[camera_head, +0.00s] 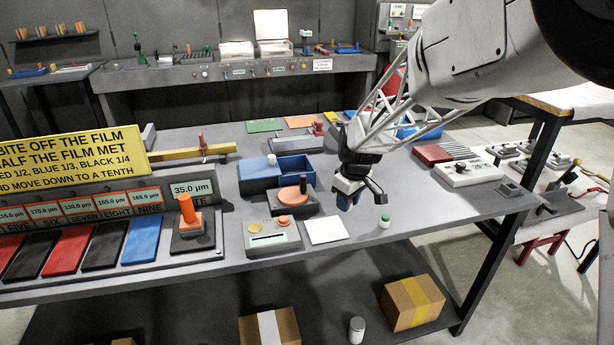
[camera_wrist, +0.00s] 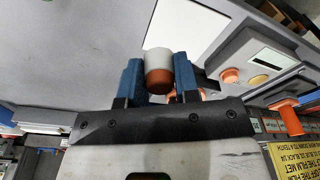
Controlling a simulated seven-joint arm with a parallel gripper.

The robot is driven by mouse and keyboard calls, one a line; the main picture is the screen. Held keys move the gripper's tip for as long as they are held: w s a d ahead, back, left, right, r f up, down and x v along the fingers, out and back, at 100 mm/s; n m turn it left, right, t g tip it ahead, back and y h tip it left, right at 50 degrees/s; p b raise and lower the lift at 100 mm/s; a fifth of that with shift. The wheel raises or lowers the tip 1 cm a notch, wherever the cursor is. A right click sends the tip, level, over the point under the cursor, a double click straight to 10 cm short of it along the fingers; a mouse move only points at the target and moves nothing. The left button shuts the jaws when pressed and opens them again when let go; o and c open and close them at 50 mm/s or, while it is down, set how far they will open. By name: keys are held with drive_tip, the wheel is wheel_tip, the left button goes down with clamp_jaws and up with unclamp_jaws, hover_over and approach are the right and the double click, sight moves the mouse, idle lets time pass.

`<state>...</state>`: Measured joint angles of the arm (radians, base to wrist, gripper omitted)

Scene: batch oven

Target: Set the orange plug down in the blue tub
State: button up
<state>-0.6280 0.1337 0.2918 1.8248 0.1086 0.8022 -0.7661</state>
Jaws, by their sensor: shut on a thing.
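My gripper (camera_head: 345,201) is above the bench, a little behind and right of a white square pad. In the wrist view its blue fingers (camera_wrist: 159,72) are shut on the orange plug (camera_wrist: 158,82), a short cylinder with a pale grey end and an orange end. In the head view the fingers hide the plug. A dark blue open tub (camera_head: 258,183) stands on the bench to the left of my gripper, with a divider. A small white cylinder (camera_head: 272,159) shows at its back part; whether it is inside I cannot tell.
The white pad (camera_head: 326,230) and a grey box with an orange button (camera_head: 272,237) lie in front of the tub. A green-topped white plug (camera_head: 385,221) stands right. A brighter blue tray (camera_head: 420,132) is farther back.

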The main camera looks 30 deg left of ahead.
drive_tip(key=w+a+r+n, duration=0.2)
drive_tip(key=w+a, duration=0.6)
drive_tip(key=a, duration=0.4)
drive_tip(key=n, duration=0.2)
approach(293, 173)
drive_tip(key=s+r, duration=0.1)
drive_tip(key=s+d+r, duration=0.1)
drive_tip(key=s+r, duration=0.1)
drive_tip(key=shift+d, duration=0.1)
drive_tip(key=shift+f, duration=3.1)
drive_tip(key=shift+f, duration=1.85)
drive_tip(key=shift+f, duration=0.15)
